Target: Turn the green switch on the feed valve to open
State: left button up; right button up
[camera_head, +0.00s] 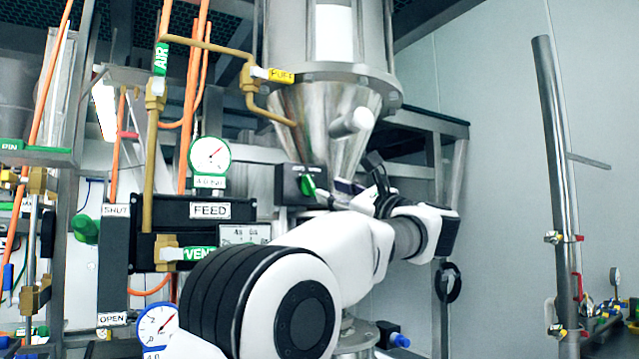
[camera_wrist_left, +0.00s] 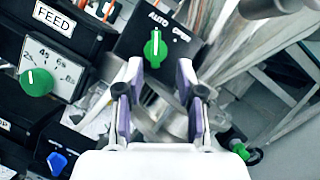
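A green switch (camera_head: 308,186) sits on the front of a small black valve box (camera_head: 286,182) below the steel cone. In the left wrist view the green switch (camera_wrist_left: 155,48) stands roughly upright below the words AUTO and OPEN on the black box (camera_wrist_left: 128,45). My left gripper (camera_wrist_left: 158,92) is open, with its two fingers apart on either side of the switch's line and nothing between them. They look short of the switch, with no clear contact. In the head view my left gripper (camera_head: 338,192) is close to the right of the box, partly hidden by its wrist. My right gripper is not in view.
A black FEED unit (camera_head: 170,212) and a dial panel (camera_head: 243,235) stand left of the box. The panel has another green knob (camera_wrist_left: 36,82). The steel cone (camera_head: 315,115) hangs just above. A metal post (camera_head: 558,170) stands far right, with open wall between.

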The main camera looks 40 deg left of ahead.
aim_at(312, 188)
pick_arm(q)
jog(key=x, duration=0.1)
jog(key=p+x, duration=0.1)
jog(key=x, duration=0.3)
jog(key=shift+s+a+f, duration=0.2)
jog(key=shift+a+f, duration=0.05)
jog(key=shift+f, duration=0.05)
jog(key=shift+a, duration=0.15)
jog(key=shift+w+d, duration=0.1)
jog(key=shift+d, duration=0.35)
jog(key=shift+c, duration=0.3)
jog(key=shift+d, duration=0.1)
jog(key=c, duration=0.5)
grip_shut()
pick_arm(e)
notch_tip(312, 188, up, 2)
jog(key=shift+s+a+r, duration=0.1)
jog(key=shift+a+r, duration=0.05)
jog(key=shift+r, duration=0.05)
